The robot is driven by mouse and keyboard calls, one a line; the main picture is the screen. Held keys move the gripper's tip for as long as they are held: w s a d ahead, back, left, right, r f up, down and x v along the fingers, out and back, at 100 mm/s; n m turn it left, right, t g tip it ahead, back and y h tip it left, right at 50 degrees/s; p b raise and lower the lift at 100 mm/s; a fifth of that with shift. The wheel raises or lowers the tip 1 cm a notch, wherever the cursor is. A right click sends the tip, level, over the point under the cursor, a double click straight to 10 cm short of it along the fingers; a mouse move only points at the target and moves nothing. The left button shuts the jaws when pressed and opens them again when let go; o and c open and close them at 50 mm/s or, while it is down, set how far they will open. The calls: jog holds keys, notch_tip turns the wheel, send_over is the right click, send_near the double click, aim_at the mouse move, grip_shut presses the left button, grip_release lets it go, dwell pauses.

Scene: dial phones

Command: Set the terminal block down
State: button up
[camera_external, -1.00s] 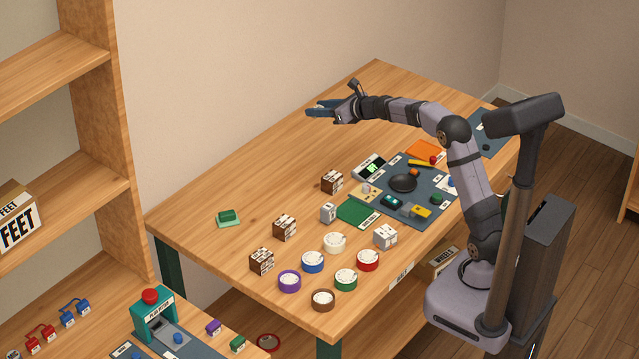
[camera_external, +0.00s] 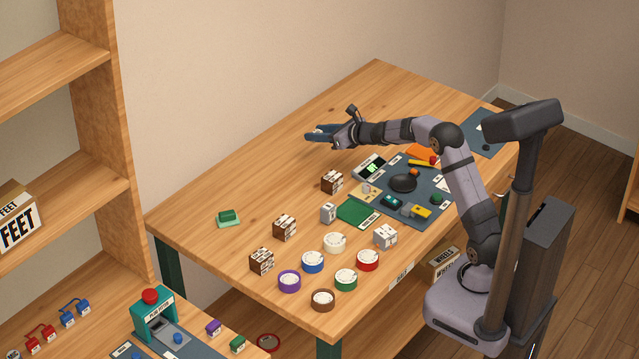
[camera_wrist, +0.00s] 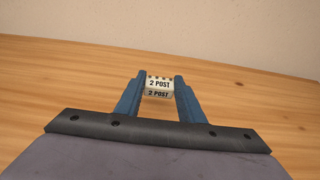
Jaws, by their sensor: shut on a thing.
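A terminal block (camera_wrist: 159,86), pale with "2 POST" labels, sits between the fingertips in the wrist view. My gripper (camera_wrist: 159,88) has its blue fingers shut on it. In the external view my gripper (camera_external: 318,134) is over the back part of the wooden table (camera_external: 265,170), near the wall side. The block is too small to make out clearly there. The gap between the block and the tabletop is hard to judge, but the gripper looks raised above the wood.
Dark brown boxes (camera_external: 332,182), a grey block (camera_external: 328,212), and coloured tape-like rolls (camera_external: 313,262) stand toward the front. A dark mat (camera_external: 412,205) with parts lies at right. A green piece (camera_external: 228,217) is at left. Bare wood lies around my gripper.

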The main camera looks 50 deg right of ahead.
aim_at(319, 158)
jog(key=shift+f+b, duration=0.55)
jog(key=shift+f, duration=2.55)
jog(key=shift+f, duration=0.15)
jog(key=o, duration=1)
jog(key=shift+r, duration=0.25)
jog(key=b+v, duration=0.2)
jog(key=v, duration=1)
jog(key=shift+f, duration=0.15)
